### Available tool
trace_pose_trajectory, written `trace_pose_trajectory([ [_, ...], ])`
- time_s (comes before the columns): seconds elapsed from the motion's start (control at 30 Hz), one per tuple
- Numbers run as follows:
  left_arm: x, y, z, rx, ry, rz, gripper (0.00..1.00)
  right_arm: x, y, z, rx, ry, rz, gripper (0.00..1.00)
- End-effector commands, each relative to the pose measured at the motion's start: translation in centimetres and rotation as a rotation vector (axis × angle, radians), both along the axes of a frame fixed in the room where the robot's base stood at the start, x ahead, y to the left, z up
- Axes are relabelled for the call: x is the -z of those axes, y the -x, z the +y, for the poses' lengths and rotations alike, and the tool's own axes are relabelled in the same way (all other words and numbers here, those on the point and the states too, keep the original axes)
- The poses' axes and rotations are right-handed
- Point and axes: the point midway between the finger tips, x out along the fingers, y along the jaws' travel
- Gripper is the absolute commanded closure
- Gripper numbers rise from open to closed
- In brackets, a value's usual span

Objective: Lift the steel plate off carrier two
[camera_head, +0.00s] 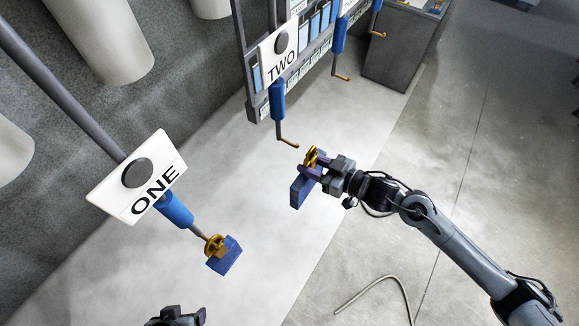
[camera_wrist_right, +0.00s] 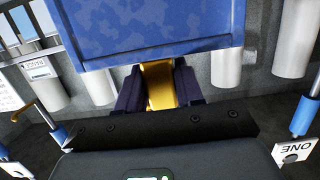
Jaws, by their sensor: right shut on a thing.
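My right gripper (camera_head: 313,170) is shut on the gold top piece (camera_head: 311,156) of a blue plate (camera_head: 300,191). In the right wrist view the gold piece (camera_wrist_right: 159,85) sits between the two dark fingers, with the mottled blue plate (camera_wrist_right: 150,30) beyond them. Carrier two, marked by the TWO sign (camera_head: 279,50), has a blue sleeve (camera_head: 277,101) and a bare gold hook (camera_head: 288,143). The held plate is apart from that hook, to its lower right. My left gripper (camera_head: 178,317) shows only partly at the bottom edge; its fingers are cut off.
Carrier one, with the ONE sign (camera_head: 143,177), holds another blue plate (camera_head: 225,257) on a gold piece (camera_head: 214,244). More blue-sleeved hooks (camera_head: 339,35) hang farther back. A grey cabinet (camera_head: 395,45) stands behind. A hose (camera_head: 380,282) lies on the otherwise clear floor at right.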

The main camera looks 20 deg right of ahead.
Motion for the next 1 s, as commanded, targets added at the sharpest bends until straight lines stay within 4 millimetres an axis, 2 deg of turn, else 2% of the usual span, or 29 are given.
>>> trace_pose_trajectory([
  [0.7, -2.4, 0.0, -0.3, -0.009, 0.014, 0.0, 0.25, -0.3, 3.6, -3.1, 0.001, 0.0, -0.002, 1.0],
  [1.0, -2.7, 0.0, -0.3, -0.007, 0.011, 0.001, 0.25, -0.2, 4.3, -3.6, 0.0, -0.002, -0.005, 1.0],
])
